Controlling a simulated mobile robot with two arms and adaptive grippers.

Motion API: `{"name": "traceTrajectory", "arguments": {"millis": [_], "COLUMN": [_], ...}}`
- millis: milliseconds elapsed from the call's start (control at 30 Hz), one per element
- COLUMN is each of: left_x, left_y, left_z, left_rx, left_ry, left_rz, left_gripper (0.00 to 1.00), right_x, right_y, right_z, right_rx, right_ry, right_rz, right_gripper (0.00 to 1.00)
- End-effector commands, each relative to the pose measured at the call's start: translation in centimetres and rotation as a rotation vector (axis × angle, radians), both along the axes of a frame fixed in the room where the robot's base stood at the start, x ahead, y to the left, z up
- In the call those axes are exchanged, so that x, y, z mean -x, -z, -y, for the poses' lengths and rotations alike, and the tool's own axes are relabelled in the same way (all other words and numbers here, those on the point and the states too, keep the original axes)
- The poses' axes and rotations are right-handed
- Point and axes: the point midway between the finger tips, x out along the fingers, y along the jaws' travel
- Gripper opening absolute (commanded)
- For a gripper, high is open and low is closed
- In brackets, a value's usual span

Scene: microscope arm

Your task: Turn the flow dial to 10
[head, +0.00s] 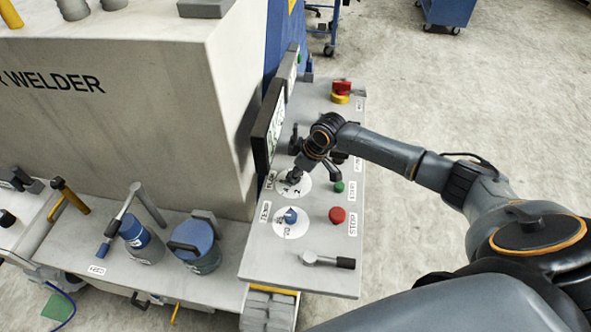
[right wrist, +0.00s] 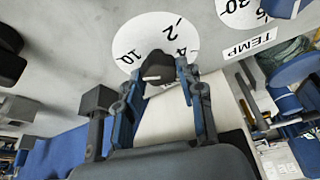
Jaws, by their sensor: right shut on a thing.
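The flow dial (head: 303,188) is a white round plate with black numbers on the grey control panel (head: 320,270). In the right wrist view its plate (right wrist: 150,38) shows the numbers 10, 2 and 4. My right gripper (head: 293,177) reaches down over the dial in the head view. In the right wrist view my right gripper (right wrist: 157,70) is shut on the dark dial knob (right wrist: 158,66), with one finger on each side. A light mark shows on the knob, but I cannot tell which number it points to. My left gripper is not in view.
The TEMP dial (head: 290,221) with a blue knob lies just in front of the flow dial. A red stop button (head: 337,215), a green button (head: 339,187) and a lever (head: 328,260) are close by. A monitor (head: 268,125) stands behind the panel's left edge.

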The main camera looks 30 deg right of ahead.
Motion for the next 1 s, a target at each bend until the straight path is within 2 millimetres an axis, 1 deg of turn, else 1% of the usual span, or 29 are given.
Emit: {"name": "traceTrajectory", "arguments": {"millis": [133, 167, 200, 267, 467, 567, 667, 767, 1000], "left_x": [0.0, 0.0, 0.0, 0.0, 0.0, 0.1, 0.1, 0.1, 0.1], "left_y": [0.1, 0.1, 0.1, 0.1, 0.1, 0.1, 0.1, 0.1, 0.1], "left_z": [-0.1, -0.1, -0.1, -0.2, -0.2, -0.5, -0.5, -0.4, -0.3], "left_rx": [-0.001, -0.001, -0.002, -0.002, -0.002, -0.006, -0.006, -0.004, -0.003], "left_ry": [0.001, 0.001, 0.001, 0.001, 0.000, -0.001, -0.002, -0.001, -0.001], "left_rz": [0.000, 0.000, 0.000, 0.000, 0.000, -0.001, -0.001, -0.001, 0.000], "left_gripper": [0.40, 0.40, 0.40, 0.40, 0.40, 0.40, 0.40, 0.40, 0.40], "right_x": [-0.1, -0.1, -0.1, -0.1, -0.1, -0.1, 0.1, 0.5, 2.0], "right_y": [0.0, 0.0, 0.0, 0.0, 0.0, -0.1, -0.6, -1.8, -6.6], "right_z": [0.0, 0.0, 0.0, 0.0, 0.0, 0.0, 0.2, 0.6, 1.8], "right_rx": [-0.002, -0.002, -0.002, -0.002, -0.002, 0.000, -0.001, 0.000, 0.001], "right_ry": [0.002, 0.002, 0.002, 0.001, 0.001, 0.000, 0.000, -0.001, 0.001], "right_rz": [0.002, 0.002, 0.002, 0.002, 0.001, 0.002, 0.003, 0.005, 0.006], "right_gripper": [0.06, 0.40, 0.48, 0.60, 0.61, 0.61, 0.61, 0.61, 0.61]}}
